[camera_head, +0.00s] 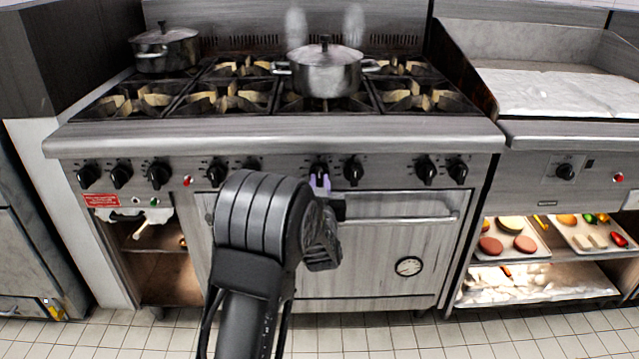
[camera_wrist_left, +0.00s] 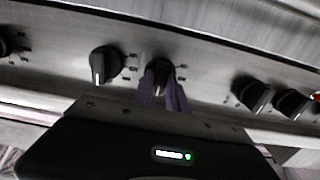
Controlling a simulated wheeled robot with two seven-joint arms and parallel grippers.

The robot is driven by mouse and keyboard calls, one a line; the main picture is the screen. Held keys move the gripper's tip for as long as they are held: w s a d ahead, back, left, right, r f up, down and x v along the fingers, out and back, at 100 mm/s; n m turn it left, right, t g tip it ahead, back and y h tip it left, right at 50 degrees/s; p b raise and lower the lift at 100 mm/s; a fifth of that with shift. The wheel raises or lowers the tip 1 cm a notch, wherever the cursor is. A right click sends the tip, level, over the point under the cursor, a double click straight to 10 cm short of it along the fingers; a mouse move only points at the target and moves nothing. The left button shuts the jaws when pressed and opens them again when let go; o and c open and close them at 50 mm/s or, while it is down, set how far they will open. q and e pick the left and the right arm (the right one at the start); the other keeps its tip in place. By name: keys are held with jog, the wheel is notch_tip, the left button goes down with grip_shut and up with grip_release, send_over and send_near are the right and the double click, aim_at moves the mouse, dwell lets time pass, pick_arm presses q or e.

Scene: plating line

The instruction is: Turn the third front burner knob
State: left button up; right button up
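A row of black knobs runs along the steel front panel (camera_head: 285,150) of the range. My left gripper (camera_head: 320,184) is at the black knob (camera_head: 319,171) just left of the oven's rightmost pair of middle knobs' outer one. In the left wrist view its purple fingers (camera_wrist_left: 162,92) sit on both sides of that knob (camera_wrist_left: 160,70) and look pressed against it. The knob's pale pointer mark shows between them. A neighbouring knob (camera_head: 353,171) stands close to its right; in the wrist view that neighbour (camera_wrist_left: 105,64) is on the left. My right gripper is in neither view.
Further knobs (camera_head: 427,171) line the panel on both sides. The oven door handle (camera_head: 410,219) juts out below. A steel pot (camera_head: 325,75) stands on a burner above, another pot (camera_head: 165,49) at the back left. A griddle unit stands at right.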

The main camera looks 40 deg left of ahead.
pick_arm(q)
jog(key=o, duration=0.4)
jog(key=v, duration=0.8)
jog(key=shift+p, duration=0.4)
jog(key=shift+w, duration=0.1)
